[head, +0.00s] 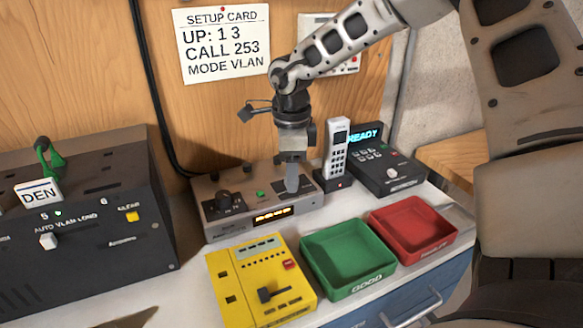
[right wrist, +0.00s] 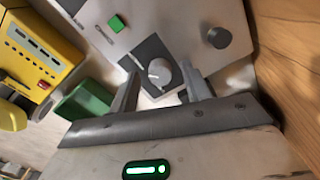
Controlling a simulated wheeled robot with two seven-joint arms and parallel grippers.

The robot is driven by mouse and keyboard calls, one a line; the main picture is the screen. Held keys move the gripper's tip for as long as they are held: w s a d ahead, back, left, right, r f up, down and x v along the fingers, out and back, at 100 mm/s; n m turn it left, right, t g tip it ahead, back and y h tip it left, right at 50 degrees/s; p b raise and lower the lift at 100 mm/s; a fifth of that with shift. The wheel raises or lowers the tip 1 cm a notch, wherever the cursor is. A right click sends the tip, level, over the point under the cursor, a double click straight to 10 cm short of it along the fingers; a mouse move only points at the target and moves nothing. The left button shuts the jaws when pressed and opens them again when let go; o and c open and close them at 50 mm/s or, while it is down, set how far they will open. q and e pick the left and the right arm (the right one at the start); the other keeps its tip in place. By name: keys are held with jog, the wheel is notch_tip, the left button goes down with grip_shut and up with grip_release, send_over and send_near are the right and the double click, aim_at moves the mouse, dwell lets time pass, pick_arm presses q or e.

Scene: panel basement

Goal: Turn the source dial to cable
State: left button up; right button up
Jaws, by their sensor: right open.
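In the right wrist view a round light-grey dial (right wrist: 160,72) sits on a dark square panel of the box. My right gripper (head: 292,184) points down over the right part of the box. Its open fingers are either side of the grey dial in the wrist view; contact cannot be told. The dial's lettering is unreadable, and the gripper hides it in the head view. My left gripper is out of view.
A cordless phone (head: 336,150) and a black desk unit reading READY (head: 390,170) stand right of the box. A yellow device (head: 235,290), green tray (head: 350,289) and red tray (head: 428,244) are in front. A black panel (head: 100,260) stands left.

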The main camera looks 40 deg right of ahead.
jog(key=c, duration=1)
jog(key=shift+f, duration=0.1)
